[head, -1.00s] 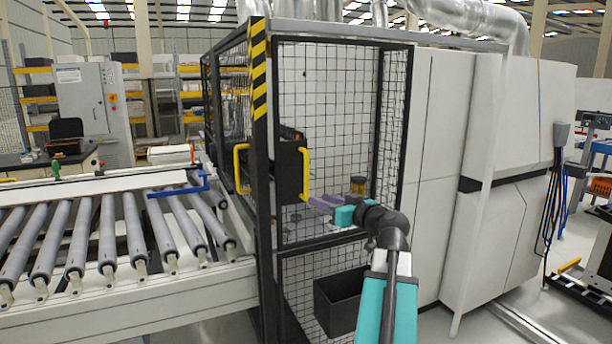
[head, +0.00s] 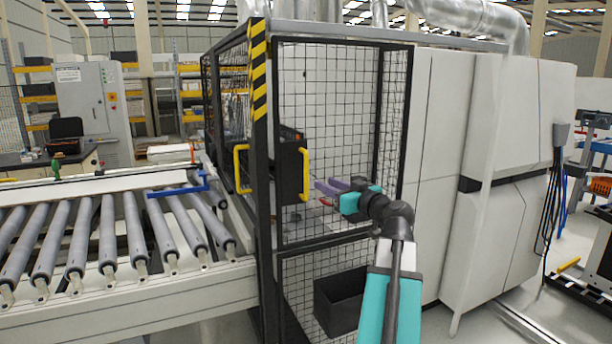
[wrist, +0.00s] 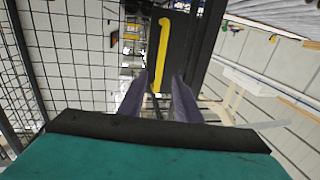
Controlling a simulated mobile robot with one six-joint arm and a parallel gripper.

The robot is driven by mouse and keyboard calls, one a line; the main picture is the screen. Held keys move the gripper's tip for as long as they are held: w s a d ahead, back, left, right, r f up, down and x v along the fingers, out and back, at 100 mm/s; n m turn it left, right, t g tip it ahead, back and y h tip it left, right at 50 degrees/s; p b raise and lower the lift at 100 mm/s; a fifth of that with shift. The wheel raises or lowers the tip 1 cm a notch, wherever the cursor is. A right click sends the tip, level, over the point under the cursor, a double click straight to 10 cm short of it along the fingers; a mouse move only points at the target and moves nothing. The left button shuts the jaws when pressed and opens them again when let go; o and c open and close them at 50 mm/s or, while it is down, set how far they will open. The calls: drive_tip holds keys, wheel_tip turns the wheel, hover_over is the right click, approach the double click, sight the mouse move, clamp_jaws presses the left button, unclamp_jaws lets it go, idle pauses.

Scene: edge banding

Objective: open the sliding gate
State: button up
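The sliding gate (head: 340,120) is a black-framed wire-mesh panel in the middle of the head view. A yellow bar handle (head: 305,174) stands upright on a black plate (head: 287,170) at its left side. In the wrist view the yellow handle (wrist: 163,50) shows ahead, in line with the gap between the fingers. My gripper (head: 324,184), with purple-grey fingers and a teal body, is just right of the handle, apart from it. In the wrist view my gripper (wrist: 162,76) is open with nothing between its fingers. The gate's travel is not visible.
A second yellow handle (head: 240,169) is on the left mesh side. A striped post (head: 260,70) stands at the enclosure's corner. A roller conveyor (head: 110,235) lies left, and a white machine cabinet (head: 520,130) right. A dark bin (head: 340,302) is low behind the mesh.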

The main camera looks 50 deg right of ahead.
sight(307, 176)
drive_tip(key=w+p, duration=0.1)
drive_tip(key=w, duration=0.2)
drive_tip(key=w+d+p, duration=0.1)
drive_tip(key=w, duration=0.3)
drive_tip(key=w+d+p, duration=0.1)
drive_tip(key=w, duration=0.3)
drive_tip(key=shift+w+d, duration=0.1)
drive_tip(key=shift+w, duration=0.15)
clamp_jaws()
drive_tip(key=shift+s+a, duration=0.1)
drive_tip(key=shift+a, duration=0.1)
drive_tip(key=shift+d, duration=0.2)
